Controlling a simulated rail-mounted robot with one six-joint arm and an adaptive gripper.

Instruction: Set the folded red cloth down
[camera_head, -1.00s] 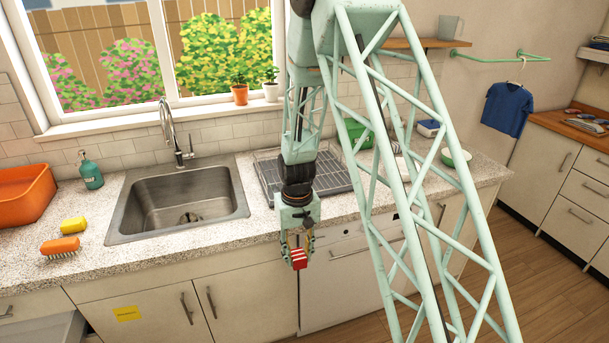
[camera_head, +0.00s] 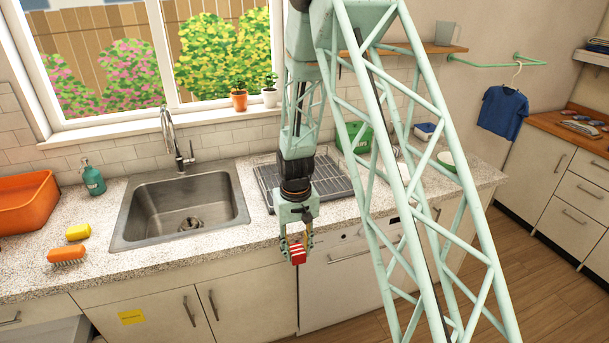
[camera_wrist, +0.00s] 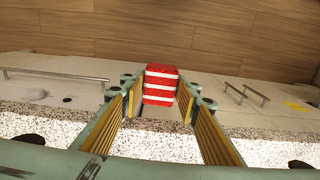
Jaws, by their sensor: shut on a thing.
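The folded red cloth (camera_head: 298,254) has white stripes and is held between the fingertips of my gripper (camera_head: 297,243). In the head view it hangs in front of the counter's front edge, before the white appliance front below the drying rack. In the wrist view the cloth (camera_wrist: 161,86) sits between the far ends of the two yellow-padded fingers of my gripper (camera_wrist: 160,95), with the cabinet fronts and wood floor behind it. My gripper is shut on the cloth.
The speckled counter (camera_head: 215,248) holds a steel sink (camera_head: 180,205), a dish rack (camera_head: 325,182), an orange tub (camera_head: 25,200), a brush (camera_head: 66,254) and a yellow sponge (camera_head: 78,232). A blue shirt (camera_head: 503,111) hangs at right. The counter strip before the sink is clear.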

